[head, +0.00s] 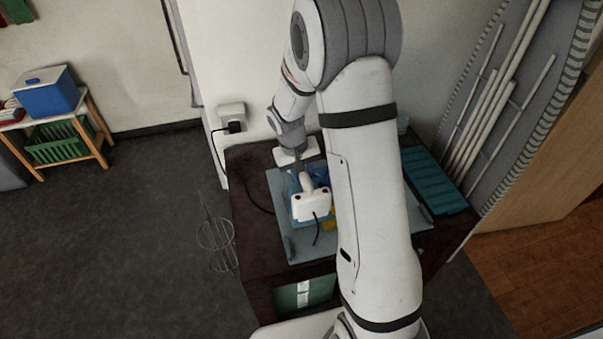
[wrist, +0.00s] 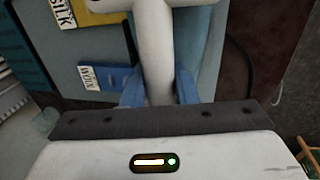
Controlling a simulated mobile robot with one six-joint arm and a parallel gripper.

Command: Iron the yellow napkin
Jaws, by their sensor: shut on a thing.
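My gripper (wrist: 158,92) has its blue fingers closed around the white handle (wrist: 157,60) of the iron. In the head view my gripper (head: 300,175) is at the iron (head: 311,206), which is white with a blue lower part, over the grey-blue board (head: 287,225). I cannot tell whether the iron touches the board. A small yellow patch (head: 328,223), possibly the yellow napkin, shows just right of the iron; my arm hides what lies beyond. In the wrist view a blue piece with a white label (wrist: 95,78) lies left of the handle.
The board lies on a dark brown cabinet top (head: 252,170). A teal ribbed panel (head: 435,180) lies at its right. A wall socket with a black plug (head: 233,126) is behind left. A wire whisk-like object (head: 217,240) is left of the cabinet. A label reading SILK (wrist: 65,13) shows upper left.

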